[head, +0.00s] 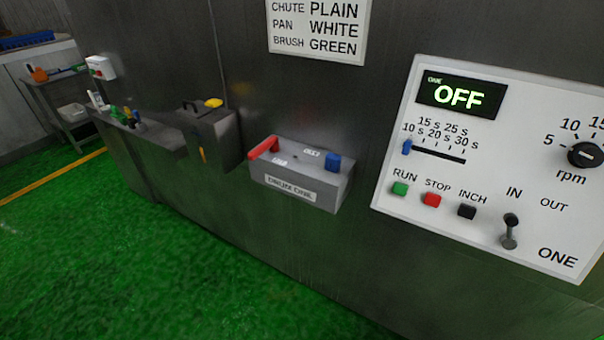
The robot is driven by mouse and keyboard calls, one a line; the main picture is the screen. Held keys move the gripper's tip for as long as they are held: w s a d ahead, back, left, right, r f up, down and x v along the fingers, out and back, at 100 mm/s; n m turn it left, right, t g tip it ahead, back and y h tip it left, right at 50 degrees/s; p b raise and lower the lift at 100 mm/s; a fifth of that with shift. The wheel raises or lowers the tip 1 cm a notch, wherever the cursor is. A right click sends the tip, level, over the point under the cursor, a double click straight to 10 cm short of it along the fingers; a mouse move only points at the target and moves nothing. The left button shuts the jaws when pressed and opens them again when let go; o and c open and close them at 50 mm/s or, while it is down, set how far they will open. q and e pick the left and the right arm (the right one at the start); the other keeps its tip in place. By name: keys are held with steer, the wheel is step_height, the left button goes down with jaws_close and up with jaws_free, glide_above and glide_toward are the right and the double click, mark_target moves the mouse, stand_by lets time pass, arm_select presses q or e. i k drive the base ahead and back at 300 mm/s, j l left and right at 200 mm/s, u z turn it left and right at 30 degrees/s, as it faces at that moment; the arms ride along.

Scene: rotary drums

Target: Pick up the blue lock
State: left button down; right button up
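A small blue block (333,162) stands on the right end of the grey box (304,187) labelled DRUM ONE in the head view. It is too small to tell for sure whether it is a lock. A red handle (263,147) lies at the left end of the same box. Several small coloured items (127,116), green, yellow and dark bluish among them, sit on a grey ledge at the left; their shapes are too small to make out. Neither of my grippers is in view.
A white control panel (405,190) on the right reads OFF. A grey box with a black handle and a yellow item (213,103) on top stands left of the DRUM ONE box. A rack (72,112) stands far left. The green floor (150,270) in front is clear.

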mark_target(333, 161)
steer(key=i+j+z, duration=0.1)
steer(key=z, duration=0.35)
steer(key=j+z, duration=0.15)
steer(key=z, duration=0.35)
steer(key=i+j+z, duration=0.15)
steer(key=j+z, duration=0.25)
steer(key=j, duration=0.95)
steer(key=j+z, duration=0.4)
steer(key=j, duration=1.7)
steer(key=k, duration=0.05)
